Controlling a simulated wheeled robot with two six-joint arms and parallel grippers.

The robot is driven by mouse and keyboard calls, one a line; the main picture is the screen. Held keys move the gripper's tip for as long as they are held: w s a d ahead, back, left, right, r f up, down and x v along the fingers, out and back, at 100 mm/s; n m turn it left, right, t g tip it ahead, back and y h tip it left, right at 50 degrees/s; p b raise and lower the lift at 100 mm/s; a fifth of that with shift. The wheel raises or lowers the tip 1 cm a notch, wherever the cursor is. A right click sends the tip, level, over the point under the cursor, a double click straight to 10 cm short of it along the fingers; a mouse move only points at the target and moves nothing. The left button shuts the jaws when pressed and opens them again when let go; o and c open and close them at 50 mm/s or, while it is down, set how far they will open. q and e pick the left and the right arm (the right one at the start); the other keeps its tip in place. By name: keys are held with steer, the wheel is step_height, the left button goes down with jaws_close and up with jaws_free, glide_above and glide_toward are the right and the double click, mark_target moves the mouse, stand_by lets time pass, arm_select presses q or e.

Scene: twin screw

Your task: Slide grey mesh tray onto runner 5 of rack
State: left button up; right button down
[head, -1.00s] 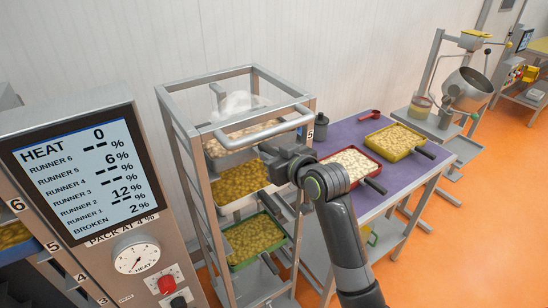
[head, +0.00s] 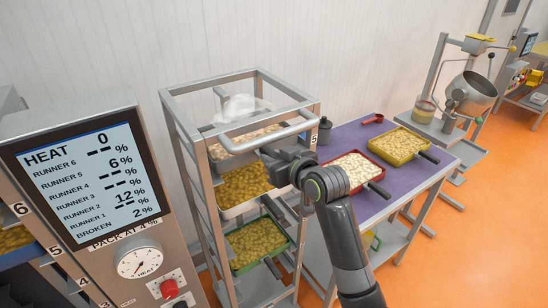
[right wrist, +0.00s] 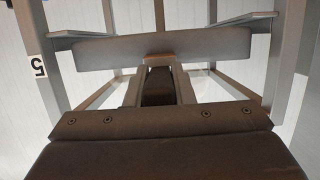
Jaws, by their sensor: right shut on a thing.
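The rack (head: 172,115) is a tall grey metal frame with a "5" label on its front right post. A grey tray (head: 222,150) of pale pieces is in its upper part, partly hidden by the front bar and my arm. My right gripper (head: 268,152) is at the front of this tray. In the right wrist view the gripper (right wrist: 158,70) is shut on the tray's front handle. The tray's plain front wall (right wrist: 100,52) spans between the two side runners, near the "5" label (right wrist: 38,66). I cannot see the mesh or how the edges seat. My left gripper is out of view.
Lower in the rack are a pale-rimmed tray (head: 245,184) and a green tray (head: 258,245), both with yellow pieces. A purple-topped table (head: 350,140) with red (head: 355,168) and yellow (head: 402,143) trays stands right. A heater panel (head: 85,180) stands left.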

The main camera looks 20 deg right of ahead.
steer(key=shift+f, duration=0.25)
stand_by(0.4)
steer(key=c, duration=1.2)
jaws_free()
steer(key=shift+s, duration=0.1)
steer(key=shift+o, duration=0.2)
steer(key=shift+f, duration=0.2)
steer(key=shift+s+d+r+b, duration=0.15)
steer(key=shift+s+d+b, duration=0.05)
steer(key=shift+s+b, duration=0.2)
steer(key=p+v, duration=0.3)
steer(key=v, duration=1.3)
steer(key=shift+s+r+p, duration=0.25)
steer(key=shift+s+p, duration=0.05)
